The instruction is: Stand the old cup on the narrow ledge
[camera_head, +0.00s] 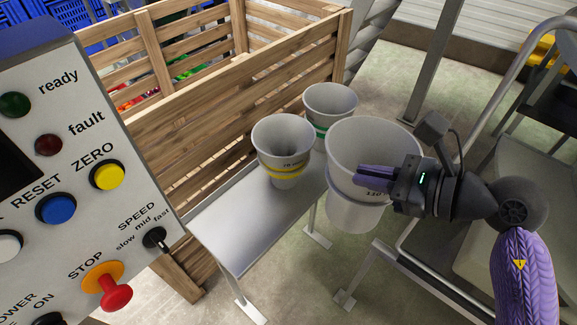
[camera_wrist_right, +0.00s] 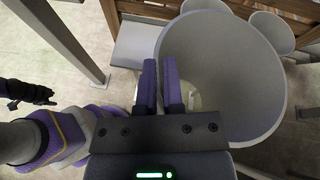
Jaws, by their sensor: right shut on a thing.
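A large pale grey cup (camera_head: 372,142) is held by my right gripper (camera_head: 366,175), whose purple fingers are shut on its wall from the right. The cup is roughly upright, mouth up, at the right end of a narrow metal ledge (camera_head: 245,222); I cannot tell if it touches the ledge. Its printed mark is partly hidden by the fingers. The right wrist view shows the cup (camera_wrist_right: 245,80) just right of the fingers (camera_wrist_right: 159,68). A yellow-banded cup (camera_head: 283,138) and a green-banded cup (camera_head: 331,101) stand further left and back.
A slatted wooden crate (camera_head: 225,85) stands behind the ledge. A control panel (camera_head: 75,190) with coloured buttons fills the left. A metal frame (camera_head: 430,275) stands at front right. The ledge's near left part is bare.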

